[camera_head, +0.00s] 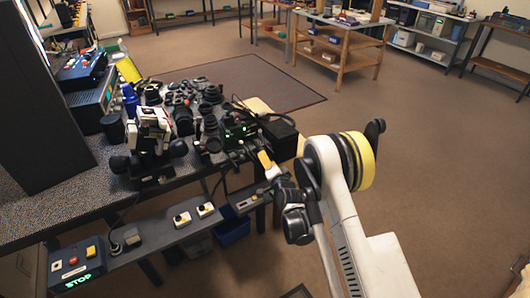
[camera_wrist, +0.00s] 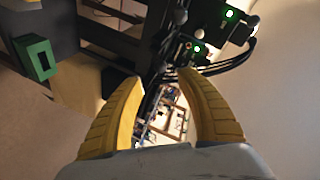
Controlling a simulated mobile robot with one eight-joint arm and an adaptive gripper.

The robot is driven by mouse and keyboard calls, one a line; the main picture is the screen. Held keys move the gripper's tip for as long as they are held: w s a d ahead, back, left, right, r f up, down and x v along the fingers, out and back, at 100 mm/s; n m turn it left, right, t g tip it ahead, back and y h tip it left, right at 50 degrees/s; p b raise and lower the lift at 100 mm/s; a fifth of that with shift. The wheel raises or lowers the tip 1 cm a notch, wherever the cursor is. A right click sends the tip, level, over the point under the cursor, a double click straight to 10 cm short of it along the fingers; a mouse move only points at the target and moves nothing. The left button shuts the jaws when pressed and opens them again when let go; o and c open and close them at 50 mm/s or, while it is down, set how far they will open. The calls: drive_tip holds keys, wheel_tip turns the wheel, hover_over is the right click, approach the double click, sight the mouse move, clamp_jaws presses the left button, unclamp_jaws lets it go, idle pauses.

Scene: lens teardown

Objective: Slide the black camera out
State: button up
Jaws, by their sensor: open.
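My gripper (camera_head: 264,160) is at the front right edge of the cluttered workbench. In the wrist view its yellow fingers (camera_wrist: 160,78) are apart, with nothing held between them. Just beyond the fingertips is dark equipment with green lights (camera_wrist: 208,35) and black cables. In the head view, a black unit with green lights (camera_head: 238,128) stands just behind my gripper. I cannot tell for certain which of the dark items is the black camera. A plain black box (camera_head: 280,139) is to the right of that unit.
Several black lenses and camera parts (camera_head: 183,118) crowd the bench. A white-and-black device (camera_head: 152,130) stands to their left. A control box with a lit STOP sign (camera_head: 77,268) is at the front left. A blue bin (camera_head: 232,228) is below the bench. Floor is open to the right.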

drive_tip(key=b, duration=0.3)
approach(253, 141)
drive_tip(key=w+f, duration=0.1)
drive_tip(key=w+d+f, duration=0.1)
drive_tip(key=shift+w+d+f, duration=0.2)
drive_tip(key=shift+w, duration=0.1)
drive_tip(key=shift+w+a, duration=0.15)
drive_tip(key=shift+w, duration=0.35)
clamp_jaws()
